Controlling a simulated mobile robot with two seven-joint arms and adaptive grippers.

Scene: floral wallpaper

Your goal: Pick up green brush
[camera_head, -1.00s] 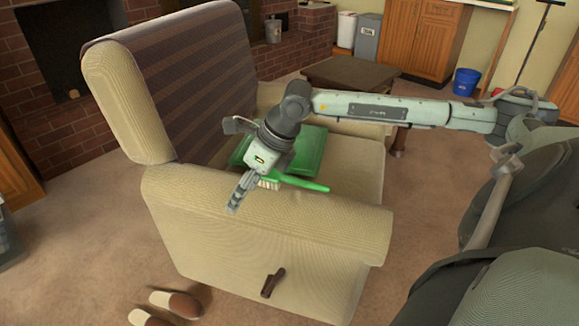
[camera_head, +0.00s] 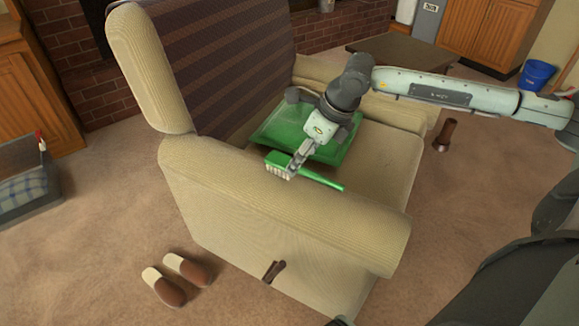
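My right gripper (camera_head: 293,168) comes in from the right. Its lower finger overlaps the brush near the head, hiding part of it. I cannot tell whether the finger touches the brush or whether the fingers are closed around it. My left gripper is not in view.
A dark low table (camera_head: 400,55) stands behind the chair. Slippers (camera_head: 177,277) lie on the floor in front. A pet bed (camera_head: 25,190) is at the left.

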